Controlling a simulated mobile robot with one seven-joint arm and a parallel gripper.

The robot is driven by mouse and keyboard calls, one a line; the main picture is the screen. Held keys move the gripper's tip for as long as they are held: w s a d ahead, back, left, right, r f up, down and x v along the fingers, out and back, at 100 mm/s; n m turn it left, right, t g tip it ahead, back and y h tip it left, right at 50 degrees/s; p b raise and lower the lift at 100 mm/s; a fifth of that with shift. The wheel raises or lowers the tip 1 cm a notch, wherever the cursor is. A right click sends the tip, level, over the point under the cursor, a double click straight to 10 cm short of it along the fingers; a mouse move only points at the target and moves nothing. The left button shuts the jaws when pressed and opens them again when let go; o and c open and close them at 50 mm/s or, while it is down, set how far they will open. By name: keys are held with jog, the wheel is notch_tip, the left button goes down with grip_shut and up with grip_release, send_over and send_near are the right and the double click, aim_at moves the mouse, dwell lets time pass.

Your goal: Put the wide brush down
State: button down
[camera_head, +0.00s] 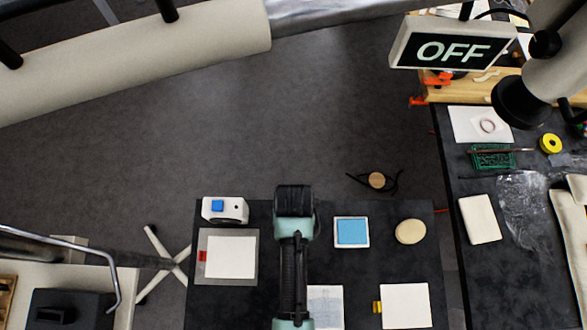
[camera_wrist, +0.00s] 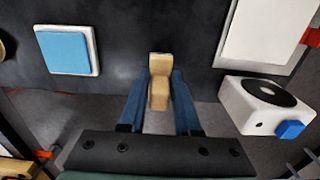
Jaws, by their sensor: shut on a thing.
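My gripper (camera_wrist: 160,78) shows in the wrist view with its two blue fingers shut on a tan, wooden-looking piece, which I take to be the wide brush (camera_wrist: 159,90). The brush points out past the fingertips, over the dark table (camera_wrist: 120,35) near its edge. I cannot tell whether it touches the table. In the head view my arm reaches over the same dark table (camera_head: 380,262), and its dark end (camera_head: 294,201) is at the table's far edge. The fingers and the brush are hidden there.
On the table are a white device with a blue block (camera_head: 225,209), a white sheet on a grey board (camera_head: 231,257), a blue pad in a white tray (camera_head: 352,232), a beige oval (camera_head: 410,231) and another white sheet (camera_head: 406,305). A cluttered bench (camera_head: 455,170) stands right.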

jog(key=shift+w+f, duration=0.1)
jog(key=shift+f, duration=1.95)
jog(key=shift+f, duration=0.2)
jog(key=c, duration=0.6)
grip_release()
jog(key=shift+r, duration=0.1)
notch_tip(320, 180, up, 12)
jog(key=shift+r, duration=0.1)
